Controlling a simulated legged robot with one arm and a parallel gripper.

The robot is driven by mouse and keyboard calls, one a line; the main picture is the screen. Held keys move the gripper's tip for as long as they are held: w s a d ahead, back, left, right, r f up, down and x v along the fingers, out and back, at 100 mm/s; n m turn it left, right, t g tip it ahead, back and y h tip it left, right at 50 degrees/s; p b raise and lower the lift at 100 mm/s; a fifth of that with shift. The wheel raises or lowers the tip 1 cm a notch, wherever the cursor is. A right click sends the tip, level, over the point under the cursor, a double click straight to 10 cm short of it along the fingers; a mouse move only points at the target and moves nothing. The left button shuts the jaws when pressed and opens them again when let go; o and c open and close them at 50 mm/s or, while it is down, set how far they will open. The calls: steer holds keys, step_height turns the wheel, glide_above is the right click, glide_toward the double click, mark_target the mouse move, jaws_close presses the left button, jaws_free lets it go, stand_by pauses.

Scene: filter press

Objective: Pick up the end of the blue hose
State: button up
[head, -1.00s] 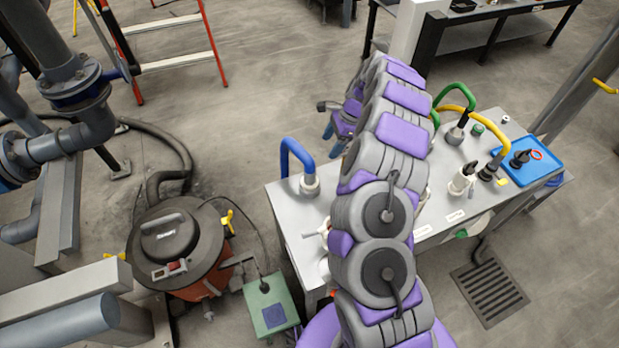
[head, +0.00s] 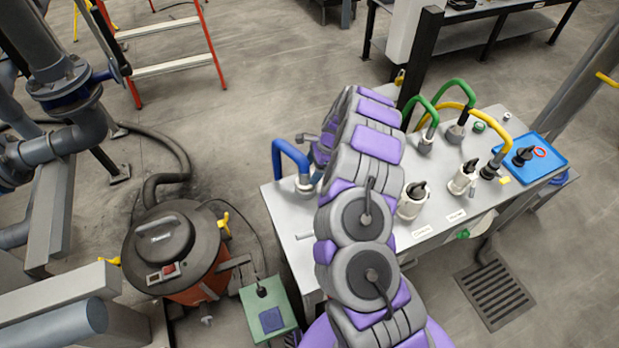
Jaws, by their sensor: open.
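The blue hose (head: 290,151) is a short bent tube at the left end of the grey metal table (head: 283,215). One end comes down at a pale round fitting (head: 304,187) on the tabletop; the other end drops over the table's far left edge. My gripper (head: 317,177) is just right of the hose's end at the fitting, mostly hidden behind my purple and grey arm. Only a bluish finger part shows, close to the fitting; I cannot tell whether it touches. It is open, with nothing seen in it.
Green hoses (head: 457,92), a yellow hose (head: 520,142) and several white fittings with dark caps stand on the table's right half. A blue tray (head: 545,165) lies at its right end. An orange and black vacuum (head: 175,250) and a green box (head: 270,305) are left of the table.

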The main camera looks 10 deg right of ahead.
mark_target(302, 171)
steer(key=a, duration=0.2)
steer(key=shift+a+r, duration=0.15)
steer(key=shift+a, duration=0.15)
steer(key=shift+c, duration=0.2)
steer(key=shift+a, duration=0.35)
steer(key=shift+c, duration=0.9)
steer(key=shift+a, duration=0.1)
steer(key=shift+c, duration=0.6)
steer(key=d, duration=0.3)
steer(key=shift+s, duration=0.1)
steer(key=c, duration=0.6)
steer(key=shift+c, duration=0.9)
steer(key=shift+a, duration=0.3)
steer(key=shift+c, duration=0.6)
steer(key=shift+a, duration=0.75)
steer(key=shift+c, duration=0.4)
